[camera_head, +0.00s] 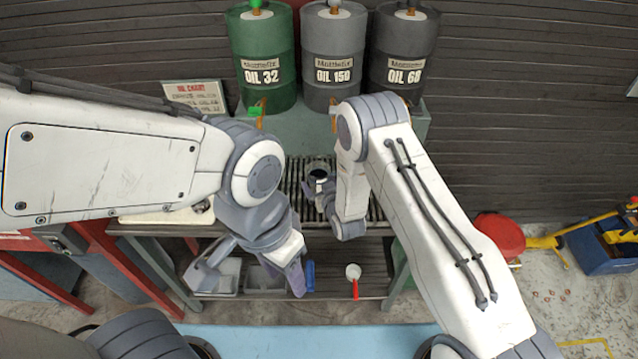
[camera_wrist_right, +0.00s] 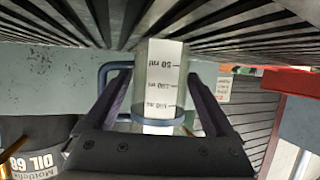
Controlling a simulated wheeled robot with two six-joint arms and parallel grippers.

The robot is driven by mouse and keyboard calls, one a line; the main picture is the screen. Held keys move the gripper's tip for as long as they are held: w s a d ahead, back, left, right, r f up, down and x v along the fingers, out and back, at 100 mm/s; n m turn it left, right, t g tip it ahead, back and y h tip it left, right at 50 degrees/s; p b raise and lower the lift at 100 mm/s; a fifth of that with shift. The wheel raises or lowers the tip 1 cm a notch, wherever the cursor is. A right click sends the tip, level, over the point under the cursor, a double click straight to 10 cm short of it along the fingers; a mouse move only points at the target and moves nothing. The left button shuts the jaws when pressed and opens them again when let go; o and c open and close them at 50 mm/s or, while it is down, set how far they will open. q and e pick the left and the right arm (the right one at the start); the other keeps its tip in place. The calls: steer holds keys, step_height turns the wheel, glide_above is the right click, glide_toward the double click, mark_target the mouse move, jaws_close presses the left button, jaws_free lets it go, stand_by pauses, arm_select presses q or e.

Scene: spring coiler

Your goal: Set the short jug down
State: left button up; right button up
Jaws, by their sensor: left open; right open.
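The short jug is a clear measuring jug with a white graduated strip. In the head view its dark round opening (camera_head: 318,174) shows over the slatted grate (camera_head: 292,180). In the right wrist view, which is upside down, the jug (camera_wrist_right: 161,75) meets the grate (camera_wrist_right: 225,22) at its base and looks upright. My right gripper (camera_head: 322,197) is open, its fingers on either side of the jug in the right wrist view (camera_wrist_right: 158,100). Whether they touch it, I cannot tell. My left gripper (camera_head: 245,280) is open and empty, low in front of the bench.
Three oil drums stand behind the grate: OIL 32 (camera_head: 262,50), OIL 150 (camera_head: 333,50) and OIL 68 (camera_head: 403,50). A lower shelf (camera_head: 328,285) holds grey bins (camera_head: 265,278) and a red-handled white scoop (camera_head: 354,272). An oil chart (camera_head: 195,95) stands at the left.

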steer(key=shift+w+f, duration=0.1)
jaws_close()
